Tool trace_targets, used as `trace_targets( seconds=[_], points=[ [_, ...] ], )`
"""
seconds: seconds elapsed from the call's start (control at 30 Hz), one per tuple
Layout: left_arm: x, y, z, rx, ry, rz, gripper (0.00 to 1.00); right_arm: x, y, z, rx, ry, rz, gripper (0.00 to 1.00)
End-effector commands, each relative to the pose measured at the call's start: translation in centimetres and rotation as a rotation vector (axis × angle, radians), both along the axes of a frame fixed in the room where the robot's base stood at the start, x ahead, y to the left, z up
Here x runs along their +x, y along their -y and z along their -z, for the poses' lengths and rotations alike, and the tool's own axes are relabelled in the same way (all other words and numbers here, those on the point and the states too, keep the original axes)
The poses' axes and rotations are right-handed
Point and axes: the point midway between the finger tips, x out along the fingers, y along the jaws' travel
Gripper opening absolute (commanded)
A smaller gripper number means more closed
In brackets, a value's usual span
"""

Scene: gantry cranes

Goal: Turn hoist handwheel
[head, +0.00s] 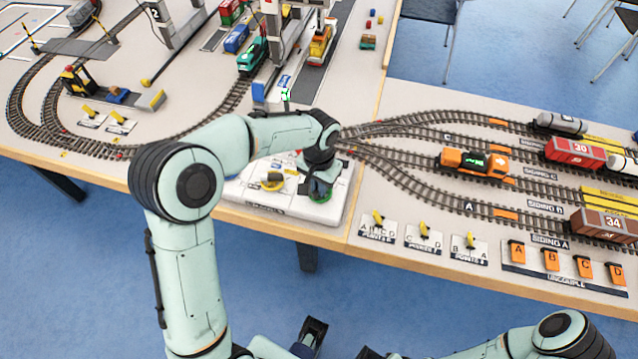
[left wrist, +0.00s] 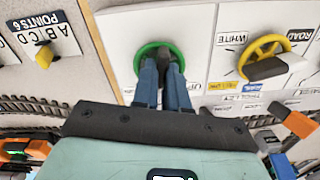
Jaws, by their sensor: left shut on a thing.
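The green handwheel (head: 322,197) sits on the white control panel (head: 255,208) at the table's front edge. My left gripper (head: 318,178) comes down over it and hides part of it in the head view. In the left wrist view, the green handwheel (left wrist: 142,50) shows as a ring, with my left gripper's fingers (left wrist: 168,72) closed together on it. A yellow handwheel (head: 272,181) is beside it on the panel; it also shows in the left wrist view (left wrist: 250,58), apart from the fingers. Dark parts, possibly my right gripper (head: 312,335), show at the bottom.
Model tracks (head: 440,190) run on both sides of the panel. An orange locomotive (head: 473,162) stands on a siding to the right. Yellow-handled points levers (head: 378,220) stand right of the panel. Gantry structures and containers (head: 237,40) are behind.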

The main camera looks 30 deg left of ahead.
Motion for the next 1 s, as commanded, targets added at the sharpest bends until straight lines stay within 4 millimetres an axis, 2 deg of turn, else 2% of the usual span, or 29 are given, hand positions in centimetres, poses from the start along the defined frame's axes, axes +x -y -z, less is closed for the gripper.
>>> trace_targets(
  seconds=[0.27, 1.0],
  points=[
    [0.05, 0.09, -0.07, 0.001, 0.002, -0.165, 0.00, -0.10, 0.00, 0.32, 0.000, -0.001, 0.000, 0.38],
    [0.21, 0.38, -0.17, -0.001, 0.003, -0.851, 0.00, -0.13, 0.00, 0.46, -0.001, -0.002, 0.000, 0.38]
  ],
)
